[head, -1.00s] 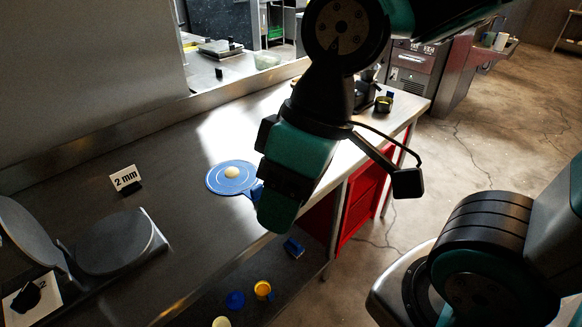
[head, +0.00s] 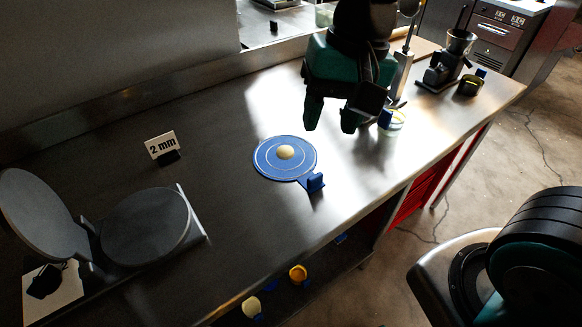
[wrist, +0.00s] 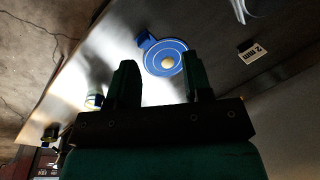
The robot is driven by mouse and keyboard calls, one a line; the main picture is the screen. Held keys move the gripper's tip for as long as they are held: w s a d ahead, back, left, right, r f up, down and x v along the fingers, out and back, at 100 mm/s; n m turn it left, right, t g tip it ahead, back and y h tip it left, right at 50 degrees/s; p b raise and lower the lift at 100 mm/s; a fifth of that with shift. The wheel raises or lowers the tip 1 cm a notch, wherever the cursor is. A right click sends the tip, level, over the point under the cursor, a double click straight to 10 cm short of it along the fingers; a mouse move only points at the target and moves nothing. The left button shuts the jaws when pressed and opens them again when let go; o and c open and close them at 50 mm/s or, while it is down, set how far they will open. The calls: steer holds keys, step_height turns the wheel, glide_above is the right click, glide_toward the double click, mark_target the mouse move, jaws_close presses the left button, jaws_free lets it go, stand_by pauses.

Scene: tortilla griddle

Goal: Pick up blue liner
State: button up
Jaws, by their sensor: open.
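The blue liner (head: 270,166) is a flat round disc lying on the steel counter, with a pale dough ball (head: 285,152) at its middle. A small upright blue tab (head: 315,182) stands at its lower right edge. My gripper (head: 331,122) is open and empty, held above the counter behind and to the right of the liner. In the wrist view the liner (wrist: 153,62) shows beyond and between the two fingers (wrist: 160,85), with its tab (wrist: 145,38) at the upper left. The fingers are apart from the liner.
An open tortilla press (head: 145,228) stands at the left, by a "2 mm" sign (head: 161,145). A small container with a blue tab (head: 393,120) is right of my gripper. Yellow and cream items (head: 298,273) lie on the lower shelf. The counter around the liner is clear.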

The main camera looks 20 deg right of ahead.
steer(key=w+d+f+m+h+b, duration=0.2)
steer(key=w+f+m+b, duration=0.2)
steer(key=w+f+m, duration=0.65)
steer(key=m, duration=0.2)
glide_above(313, 178)
steer(key=f, duration=0.8)
steer(key=shift+s+a+f, duration=0.2)
steer(key=shift+a+f, duration=0.05)
steer(key=shift+f, duration=0.15)
steer(key=shift+w+d+f+p, duration=0.15)
steer(key=shift+f+p, duration=0.2)
steer(key=shift+f, duration=1.2)
steer(key=shift+w+d+f+p, duration=0.1)
steer(key=shift+f+p, duration=0.2)
steer(key=shift+f, duration=1.25)
jaws_close()
